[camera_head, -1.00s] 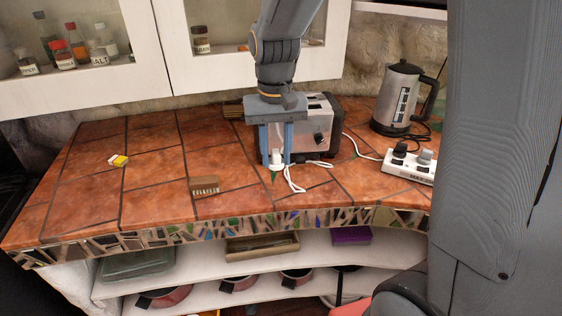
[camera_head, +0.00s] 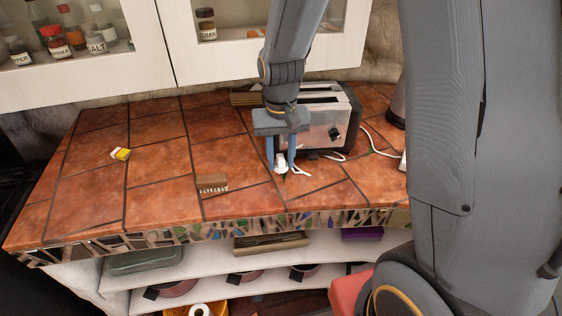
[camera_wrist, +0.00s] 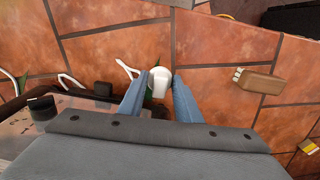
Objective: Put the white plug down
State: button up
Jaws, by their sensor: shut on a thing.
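The white plug (camera_head: 281,167) is between the blue fingers of my gripper (camera_head: 281,170), close over the front part of the tiled counter (camera_head: 160,180). In the wrist view the plug (camera_wrist: 160,80) sits between the two fingertips (camera_wrist: 159,88), and my gripper is shut on it. A thin white cord (camera_head: 301,170) shows beside it and runs toward the toaster. I cannot tell whether the plug touches the tiles.
A silver and black toaster (camera_head: 318,120) stands close behind and right of my gripper. A small wooden brush-like block (camera_head: 212,184) lies to the left, and a yellow and white item (camera_head: 120,154) further left. The tiles between them are clear.

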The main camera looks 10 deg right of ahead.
jog(key=shift+f, duration=0.9)
jog(key=shift+f, duration=0.15)
jog(key=o, duration=1.1)
jog(key=shift+c, duration=0.2)
